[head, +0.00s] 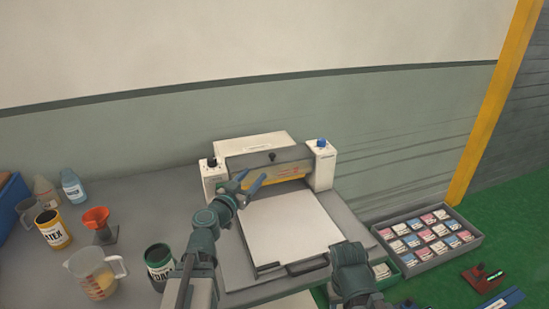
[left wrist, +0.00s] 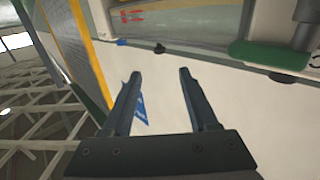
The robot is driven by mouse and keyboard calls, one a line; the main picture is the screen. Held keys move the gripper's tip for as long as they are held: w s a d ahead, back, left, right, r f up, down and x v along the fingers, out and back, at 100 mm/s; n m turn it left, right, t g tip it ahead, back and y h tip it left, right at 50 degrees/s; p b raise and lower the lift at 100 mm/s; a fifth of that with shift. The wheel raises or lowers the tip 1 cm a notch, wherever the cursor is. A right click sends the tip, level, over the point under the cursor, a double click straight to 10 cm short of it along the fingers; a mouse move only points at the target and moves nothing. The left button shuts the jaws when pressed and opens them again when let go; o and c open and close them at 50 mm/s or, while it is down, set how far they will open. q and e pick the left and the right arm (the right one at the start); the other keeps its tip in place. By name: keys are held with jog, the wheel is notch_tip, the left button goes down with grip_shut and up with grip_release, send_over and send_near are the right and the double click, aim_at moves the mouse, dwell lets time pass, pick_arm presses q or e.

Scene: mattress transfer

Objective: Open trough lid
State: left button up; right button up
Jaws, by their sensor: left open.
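The trough machine stands on the bench against the wall, with a grey lid (head: 240,163) between two white side posts. A small dark knob (head: 272,156) sits on the lid's upper part. A yellow strip with red markings shows below it. My left gripper (head: 253,180) is open and empty in front of the lid, left of and below the knob. The left wrist view shows its two fingers (left wrist: 157,75) apart with nothing held between them. A dark knob-like piece (left wrist: 160,48) shows beyond them; I cannot tell which part it is. My right gripper's fingers are out of view.
A white flat plate (head: 290,228) with a dark handle (head: 307,266) lies before the machine. A black-topped post (head: 213,175) and a blue-knobbed post (head: 322,165) flank the lid. Cans and a jug (head: 95,275) stand left; a card tray (head: 425,235) is right.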

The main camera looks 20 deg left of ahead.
aim_at(271, 157)
pick_arm(q)
jog(key=w+d, duration=0.1)
jog(key=w, duration=0.8)
jog(key=w+d, duration=0.1)
jog(key=w, duration=0.3)
jog(key=shift+w+d, duration=0.25)
jog(key=shift+d, duration=0.1)
grip_shut()
dwell(0.9)
